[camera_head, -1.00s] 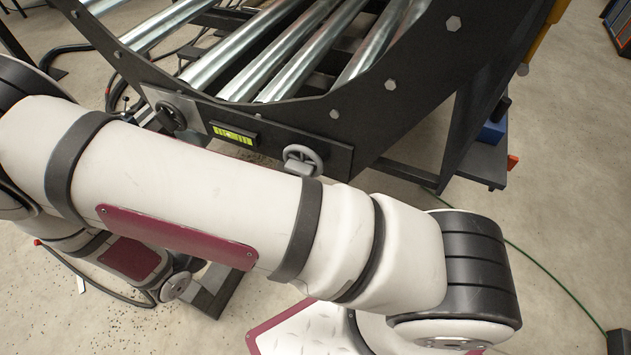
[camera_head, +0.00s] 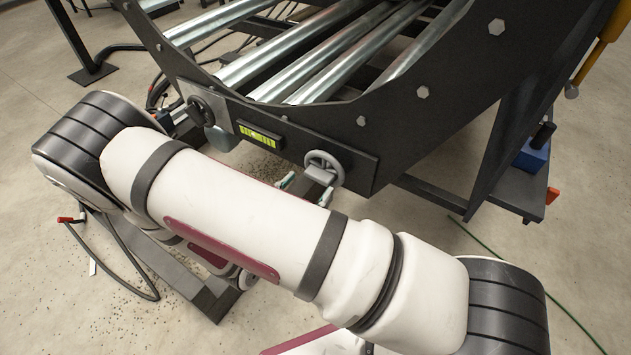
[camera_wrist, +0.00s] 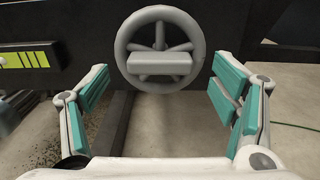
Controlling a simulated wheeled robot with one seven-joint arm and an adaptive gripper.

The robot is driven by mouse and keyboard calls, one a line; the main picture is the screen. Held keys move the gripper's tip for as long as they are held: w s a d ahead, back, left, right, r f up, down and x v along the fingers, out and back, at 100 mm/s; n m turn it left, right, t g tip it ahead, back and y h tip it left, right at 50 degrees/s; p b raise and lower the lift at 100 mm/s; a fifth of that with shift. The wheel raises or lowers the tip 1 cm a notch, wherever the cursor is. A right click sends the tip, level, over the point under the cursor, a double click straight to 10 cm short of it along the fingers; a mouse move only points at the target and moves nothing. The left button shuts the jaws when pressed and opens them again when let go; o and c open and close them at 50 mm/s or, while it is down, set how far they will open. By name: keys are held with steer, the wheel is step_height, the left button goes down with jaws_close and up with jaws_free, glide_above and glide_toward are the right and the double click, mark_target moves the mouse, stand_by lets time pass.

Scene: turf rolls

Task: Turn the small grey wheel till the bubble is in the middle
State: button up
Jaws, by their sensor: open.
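The small grey wheel (camera_head: 324,168) sits on the dark front plate of the roller frame, at its right end. In the wrist view the wheel (camera_wrist: 160,48) is upright and faces me, with spokes and a flat bar across its middle. My gripper (camera_wrist: 158,92) is open, its teal-padded fingers at the left and right below the wheel, apart from it. In the head view my gripper (camera_head: 306,189) shows just under the wheel, partly behind my arm. The yellow-green level (camera_head: 260,136) is left of the wheel; I cannot tell where its bubble is.
A dark wheel (camera_head: 199,111) is on the plate's left end. Metal rollers (camera_head: 330,60) lie above in the black frame (camera_head: 400,135). A blue block (camera_head: 531,155) is at the right. A green cable (camera_head: 520,268) crosses the open floor.

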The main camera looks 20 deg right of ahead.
mark_target(315, 179)
steer(key=shift+b+x, duration=0.35)
steer(key=shift+x, duration=1.45)
steer(key=c, duration=1.2)
